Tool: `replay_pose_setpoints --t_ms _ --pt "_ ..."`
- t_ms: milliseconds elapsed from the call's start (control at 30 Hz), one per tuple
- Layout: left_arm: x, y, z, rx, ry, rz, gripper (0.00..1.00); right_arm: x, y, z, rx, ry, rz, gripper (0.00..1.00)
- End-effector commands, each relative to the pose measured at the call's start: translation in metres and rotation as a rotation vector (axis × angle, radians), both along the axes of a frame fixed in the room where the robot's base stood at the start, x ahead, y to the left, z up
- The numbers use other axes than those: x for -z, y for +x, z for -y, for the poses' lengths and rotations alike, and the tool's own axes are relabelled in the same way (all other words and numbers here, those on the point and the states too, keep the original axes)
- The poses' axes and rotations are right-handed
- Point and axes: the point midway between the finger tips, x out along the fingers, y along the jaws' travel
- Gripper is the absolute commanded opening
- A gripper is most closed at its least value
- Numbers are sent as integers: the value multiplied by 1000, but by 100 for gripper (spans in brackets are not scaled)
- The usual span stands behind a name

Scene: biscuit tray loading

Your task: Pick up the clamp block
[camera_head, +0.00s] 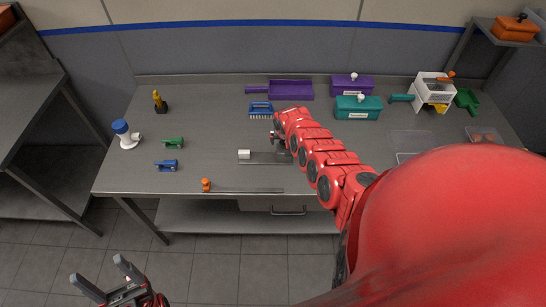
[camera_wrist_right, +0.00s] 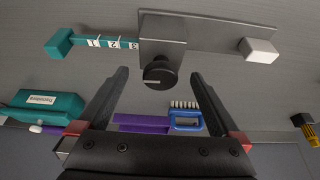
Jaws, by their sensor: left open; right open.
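In the right wrist view, a grey metal block (camera_wrist_right: 178,38) with a round black knob (camera_wrist_right: 160,73) sits on a bar; I take it to be the clamp block. A teal scale marked 1, 2, 3 (camera_wrist_right: 112,42) sticks out on one side and a white end block (camera_wrist_right: 259,50) lies on the other. My right gripper (camera_wrist_right: 158,80) is open and empty, the knob showing between its fingertips; contact cannot be told. In the head view the right gripper (camera_head: 276,137) is above the table, its arm hiding part of the fixture. My left gripper (camera_head: 97,269) is open and empty, in front of the table.
Near the fixture are a blue brush (camera_head: 261,109) and a purple tray (camera_head: 290,90). Teal (camera_head: 358,108) and purple (camera_head: 351,86) boxes stand behind my right arm. Small green (camera_head: 173,142) and blue (camera_head: 167,165) items and an orange-ended bar (camera_head: 207,185) lie left and front.

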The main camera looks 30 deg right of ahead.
Motion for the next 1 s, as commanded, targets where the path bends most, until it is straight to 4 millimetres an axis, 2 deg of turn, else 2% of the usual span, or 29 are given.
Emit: replay_pose_setpoints --t_ms 167,400,567,900,1000 --pt "17 0 0 0 0 0 75 12 1 2 0 0 0 100" --pt "62 0 0 0 0 0 75 43 5 4 -2 0 -1 100" --pt "86 0 0 0 0 0 75 52 12 7 -1 -1 3 100" --pt "87 0 0 0 0 0 75 49 13 8 -1 -1 1 100" --pt "87 0 0 0 0 0 75 49 13 8 -1 -1 1 82"
